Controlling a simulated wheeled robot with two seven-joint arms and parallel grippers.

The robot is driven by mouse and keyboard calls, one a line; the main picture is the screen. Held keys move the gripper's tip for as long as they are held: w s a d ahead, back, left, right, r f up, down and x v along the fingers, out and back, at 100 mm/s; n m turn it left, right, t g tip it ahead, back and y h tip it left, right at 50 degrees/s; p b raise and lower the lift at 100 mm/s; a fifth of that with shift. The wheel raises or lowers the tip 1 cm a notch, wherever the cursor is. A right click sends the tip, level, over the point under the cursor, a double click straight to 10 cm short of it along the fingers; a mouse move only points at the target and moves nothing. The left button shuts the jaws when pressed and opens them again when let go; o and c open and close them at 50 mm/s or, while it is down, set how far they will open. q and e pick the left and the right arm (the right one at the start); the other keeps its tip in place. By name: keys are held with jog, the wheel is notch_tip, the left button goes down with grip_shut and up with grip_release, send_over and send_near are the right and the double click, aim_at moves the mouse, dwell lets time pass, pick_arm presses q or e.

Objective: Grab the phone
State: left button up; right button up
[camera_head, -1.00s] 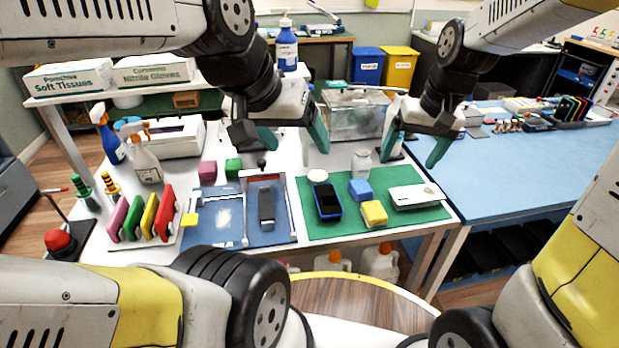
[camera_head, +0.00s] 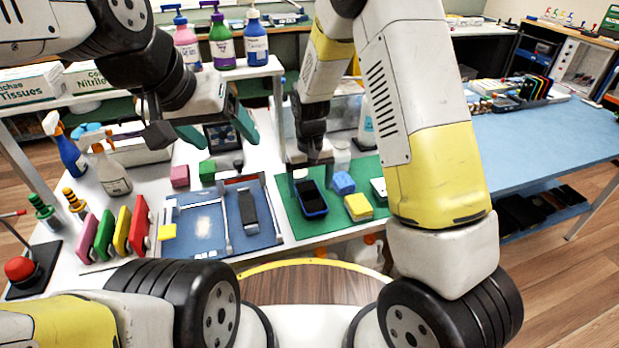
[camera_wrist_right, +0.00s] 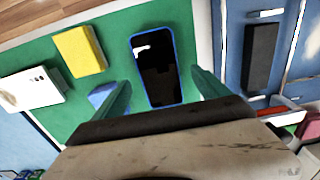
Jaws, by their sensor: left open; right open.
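The phone (camera_head: 312,198) has a black screen and a blue edge. It lies flat on the green mat (camera_head: 304,228). In the right wrist view the phone (camera_wrist_right: 155,68) lies between and beyond the two green fingertips of my right gripper (camera_wrist_right: 162,90). That gripper is open and empty, and in the head view it is just behind the phone, its fingers partly hidden there. My left gripper (camera_head: 216,128) is open and empty above the back of the white table, to the left of the phone.
A yellow sponge (camera_head: 358,206) and a blue block (camera_head: 343,183) lie right of the phone. A white box (camera_wrist_right: 30,88) lies farther along the mat. A blue tray (camera_head: 205,225) holds a dark bar (camera_head: 248,208). Several coloured panels stand at the left.

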notch_tip(320, 180, down, 2)
jog(key=shift+f, duration=0.1)
jog(key=c, duration=1.6)
